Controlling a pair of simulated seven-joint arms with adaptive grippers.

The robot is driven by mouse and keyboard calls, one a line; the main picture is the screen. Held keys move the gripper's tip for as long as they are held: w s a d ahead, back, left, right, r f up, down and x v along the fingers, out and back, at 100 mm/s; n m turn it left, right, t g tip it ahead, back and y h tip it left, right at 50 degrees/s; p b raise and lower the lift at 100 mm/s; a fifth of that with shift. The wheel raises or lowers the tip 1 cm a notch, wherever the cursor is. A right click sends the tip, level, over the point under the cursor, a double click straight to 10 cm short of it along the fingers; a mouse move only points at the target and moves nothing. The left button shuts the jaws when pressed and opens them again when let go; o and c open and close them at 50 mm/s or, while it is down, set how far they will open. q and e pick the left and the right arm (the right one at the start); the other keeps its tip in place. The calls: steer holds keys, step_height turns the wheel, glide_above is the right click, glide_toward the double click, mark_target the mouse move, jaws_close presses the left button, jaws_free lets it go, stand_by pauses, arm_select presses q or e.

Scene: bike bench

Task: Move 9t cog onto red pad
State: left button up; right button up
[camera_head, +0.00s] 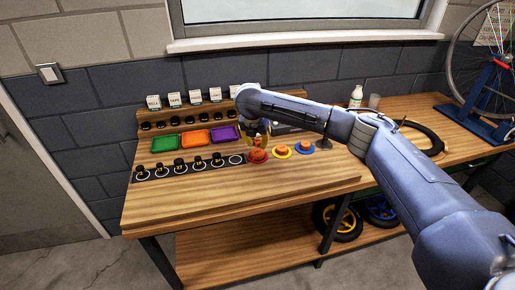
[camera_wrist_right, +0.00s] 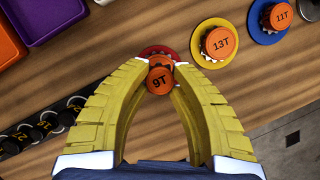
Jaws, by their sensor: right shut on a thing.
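The orange 9T cog (camera_wrist_right: 159,81) is between the two yellow fingertips of my right gripper (camera_wrist_right: 161,73) in the wrist view, and the fingers are shut on it. The red pad (camera_wrist_right: 152,51) shows just behind the cog, partly covered. In the head view, my right gripper (camera_head: 256,136) points down above the red pad (camera_head: 250,160). A second orange patch lies between the 9T face and the pad; I cannot tell whether it is another piece. I cannot tell whether the cog touches the pad. My left gripper is out of view.
Right of the red pad, a 13T cog (camera_wrist_right: 220,42) is on a yellow pad (camera_wrist_right: 199,53) and an 11T cog (camera_wrist_right: 279,16) on a blue pad (camera_wrist_right: 258,34). Green (camera_head: 165,145), orange (camera_head: 196,139) and purple (camera_head: 226,133) trays stand behind. A black strip (camera_head: 222,166) holds several cogs at left. The bench front is clear.

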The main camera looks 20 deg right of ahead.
mark_target(257, 146)
steer(key=shift+f, duration=1.6)
steer(key=shift+f, duration=0.15)
steer(key=o, duration=1)
steer(key=v, duration=1.2)
